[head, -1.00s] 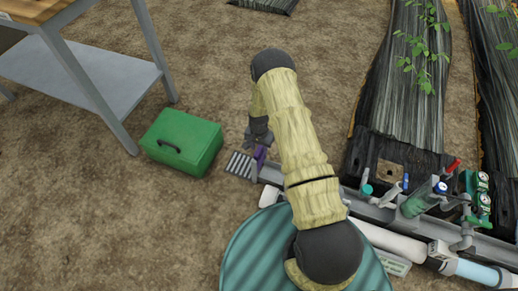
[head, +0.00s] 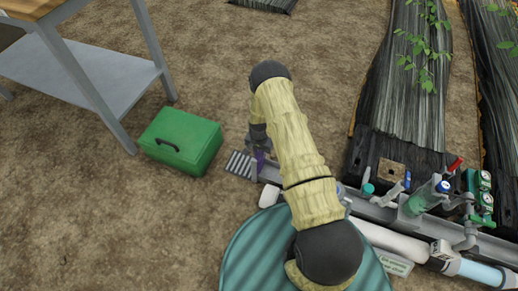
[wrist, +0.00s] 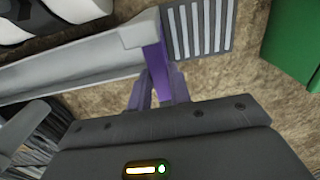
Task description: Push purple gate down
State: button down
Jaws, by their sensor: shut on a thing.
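The purple gate (wrist: 155,56) is a narrow upright plate at the end of the grey channel (wrist: 70,72), beside a slatted grate (wrist: 198,28). In the head view the gate (head: 260,157) shows only as a small purple patch below my gripper (head: 259,146). My gripper (wrist: 158,82) also shows in the wrist view, its two fingers closed on either side of the gate's near part. The gripped part is partly hidden by the fingers. How far the gate sits in its slot cannot be told.
A green box (head: 181,141) stands on the soil just left of the grate. A metal-legged table (head: 85,75) is at the upper left. Pipes and valves (head: 440,205) line the channel to the right. Open soil lies beyond the gripper.

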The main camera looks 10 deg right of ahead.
jog(key=shift+f, duration=0.4)
jog(key=c, duration=1.3)
grip_release()
jog(key=shift+f, duration=0.1)
notch_tip(320, 180, up, 18)
jog(key=p, duration=0.7)
jog(key=shift+f, duration=0.25)
